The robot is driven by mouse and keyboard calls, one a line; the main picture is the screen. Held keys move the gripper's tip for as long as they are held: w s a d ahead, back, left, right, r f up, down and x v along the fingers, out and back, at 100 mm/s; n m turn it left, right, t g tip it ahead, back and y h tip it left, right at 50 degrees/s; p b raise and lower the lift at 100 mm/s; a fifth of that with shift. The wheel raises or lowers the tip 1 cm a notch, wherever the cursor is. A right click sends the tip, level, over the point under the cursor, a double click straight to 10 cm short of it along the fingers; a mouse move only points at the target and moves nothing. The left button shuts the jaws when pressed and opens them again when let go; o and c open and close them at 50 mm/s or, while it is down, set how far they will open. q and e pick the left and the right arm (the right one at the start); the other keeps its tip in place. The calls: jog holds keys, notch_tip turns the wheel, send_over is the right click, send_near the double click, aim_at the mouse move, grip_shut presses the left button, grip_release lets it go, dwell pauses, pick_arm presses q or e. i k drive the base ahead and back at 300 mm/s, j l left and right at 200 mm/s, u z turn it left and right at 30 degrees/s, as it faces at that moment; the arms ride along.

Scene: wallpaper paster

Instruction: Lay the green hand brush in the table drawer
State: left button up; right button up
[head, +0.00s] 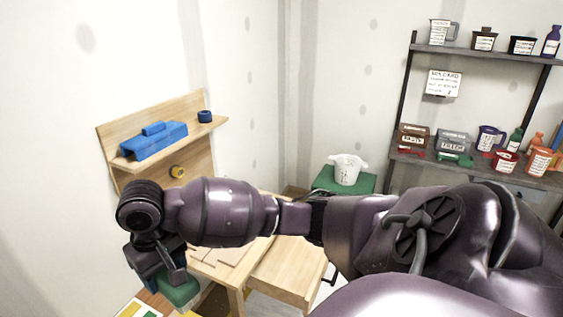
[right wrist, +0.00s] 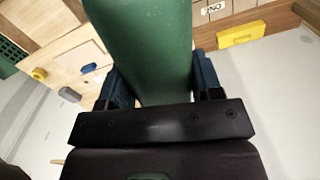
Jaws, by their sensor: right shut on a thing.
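My right gripper (head: 168,272) hangs at the lower left of the head view, at the end of my arm reaching across the picture. It is shut on the green hand brush (head: 182,290), whose lower part shows below the fingers. In the right wrist view the brush's green body (right wrist: 145,50) lies between the two dark blue fingers. The wooden table (head: 236,300) is right of the gripper, partly hidden behind my arm. A box-like wooden part (head: 288,268) shows at its right; I cannot tell whether it is the drawer. My left gripper is not in view.
A wooden back panel with a ledge (head: 215,124) holds a blue tool (head: 155,141) and a dark blue roll (head: 205,116). Shelves (head: 480,165) with pots and bottles stand at right.

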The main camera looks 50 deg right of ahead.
aim_at(290, 255)
jog(key=i+l+u, duration=0.15)
jog(key=l, duration=1.35)
jog(key=k+l, duration=0.1)
jog(key=l, duration=0.3)
jog(key=l+u, duration=0.1)
jog(key=l, duration=0.35)
jog(key=k+l, duration=0.15)
jog(key=l, duration=0.25)
jog(key=k+l, duration=0.1)
jog(key=l, duration=0.3)
jog(key=i+u, duration=0.05)
